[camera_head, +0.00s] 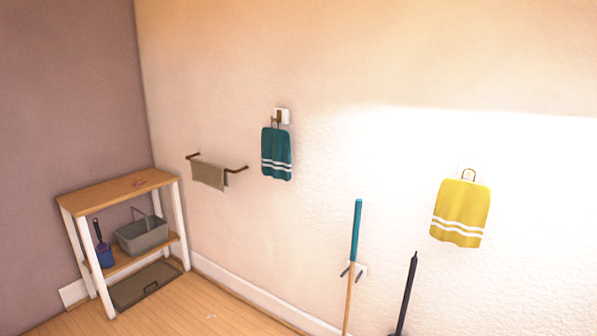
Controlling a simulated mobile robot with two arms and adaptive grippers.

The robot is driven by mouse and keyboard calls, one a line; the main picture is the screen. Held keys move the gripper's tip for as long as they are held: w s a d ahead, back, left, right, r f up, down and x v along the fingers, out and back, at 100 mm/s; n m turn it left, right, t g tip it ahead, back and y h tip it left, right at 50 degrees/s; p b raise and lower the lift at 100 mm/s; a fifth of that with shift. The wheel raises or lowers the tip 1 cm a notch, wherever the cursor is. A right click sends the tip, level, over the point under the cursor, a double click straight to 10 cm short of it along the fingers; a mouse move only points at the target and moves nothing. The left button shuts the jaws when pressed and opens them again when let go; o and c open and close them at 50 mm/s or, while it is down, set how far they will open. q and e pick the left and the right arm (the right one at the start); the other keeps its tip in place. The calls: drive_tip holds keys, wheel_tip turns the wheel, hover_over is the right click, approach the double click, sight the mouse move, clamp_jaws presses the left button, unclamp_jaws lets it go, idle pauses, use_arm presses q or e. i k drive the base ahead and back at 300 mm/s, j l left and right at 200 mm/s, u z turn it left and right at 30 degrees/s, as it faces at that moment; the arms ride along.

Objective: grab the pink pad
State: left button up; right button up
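Neither of my grippers is in view.
The shelf holds a grey basket (143,236), a blue container (105,256) and a low tray (146,286). A teal towel (276,152), a beige towel (208,174) and a yellow towel (461,212) hang on the wall. Two long handles (356,232) (408,290) stand at the right. Wooden floor (205,312) before the shelf is mostly clear.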

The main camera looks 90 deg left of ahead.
sight(139, 182)
drive_tip(key=i+u, duration=0.1)
drive_tip(key=u, duration=0.3)
drive_tip(key=i+u, duration=0.1)
drive_tip(key=u, duration=0.25)
drive_tip(key=i+l+u, duration=0.1)
drive_tip(key=u, duration=0.3)
